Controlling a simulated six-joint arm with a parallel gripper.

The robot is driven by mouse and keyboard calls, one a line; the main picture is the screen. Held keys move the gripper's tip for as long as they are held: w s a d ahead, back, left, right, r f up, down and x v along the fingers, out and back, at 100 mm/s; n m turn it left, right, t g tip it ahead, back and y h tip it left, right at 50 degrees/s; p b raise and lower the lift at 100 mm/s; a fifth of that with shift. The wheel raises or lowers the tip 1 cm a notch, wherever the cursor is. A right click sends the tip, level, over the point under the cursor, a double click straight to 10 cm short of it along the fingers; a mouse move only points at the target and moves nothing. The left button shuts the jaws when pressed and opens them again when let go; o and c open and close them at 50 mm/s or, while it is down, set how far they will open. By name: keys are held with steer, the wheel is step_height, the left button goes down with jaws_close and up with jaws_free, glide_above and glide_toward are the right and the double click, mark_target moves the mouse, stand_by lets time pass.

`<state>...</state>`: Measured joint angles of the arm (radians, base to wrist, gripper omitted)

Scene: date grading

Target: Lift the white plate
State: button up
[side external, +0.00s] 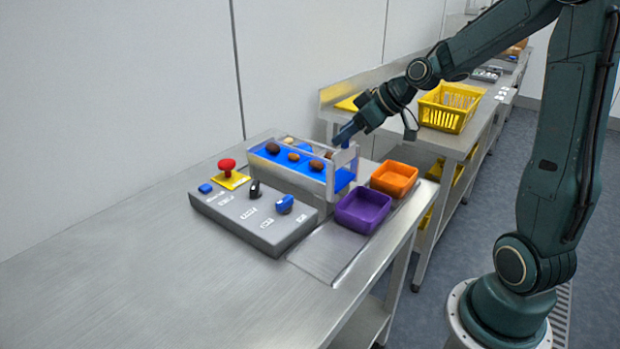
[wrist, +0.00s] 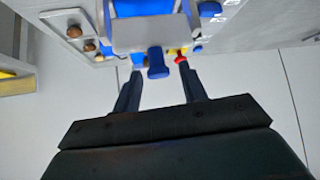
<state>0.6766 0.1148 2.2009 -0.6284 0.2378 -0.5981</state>
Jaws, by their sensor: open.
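The white plate (side external: 345,158) stands upright across the near right end of the blue conveyor belt (side external: 316,165). In the wrist view the plate (wrist: 150,36) shows with a blue knob (wrist: 157,64) on it. My gripper (side external: 348,134) is at the top of the plate in the side view and partly covers it. In the wrist view my gripper (wrist: 160,70) is open, one finger on each side of the knob with gaps between. I cannot tell whether the fingertips reach the knob's depth. Several brown dates (side external: 273,148) lie on the belt behind the plate.
A purple tray (side external: 363,211) and an orange tray (side external: 394,179) stand right of the conveyor. A grey control box (side external: 232,215) with a red button (side external: 227,166) is in front. A yellow basket (side external: 449,108) is on the back table. The table's left part is clear.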

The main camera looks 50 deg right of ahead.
steer(key=v, duration=1.3)
steer(key=shift+s+r, duration=0.1)
steer(key=shift+a, duration=0.1)
steer(key=s+a+f+g+h, duration=0.1)
steer(key=s+a+f+g, duration=0.15)
steer(key=a, duration=0.75)
steer(key=s+a+f+m, duration=0.1)
steer(key=s+a, duration=0.1)
steer(key=s, duration=0.3)
steer(key=s+a+f+m+h, duration=0.1)
steer(key=s+a+m, duration=0.1)
steer(key=s, duration=0.4)
steer(key=shift+a, duration=0.7)
steer(key=shift+w+g, duration=0.1)
steer(key=shift+g, duration=0.15)
steer(key=shift+c, duration=0.4)
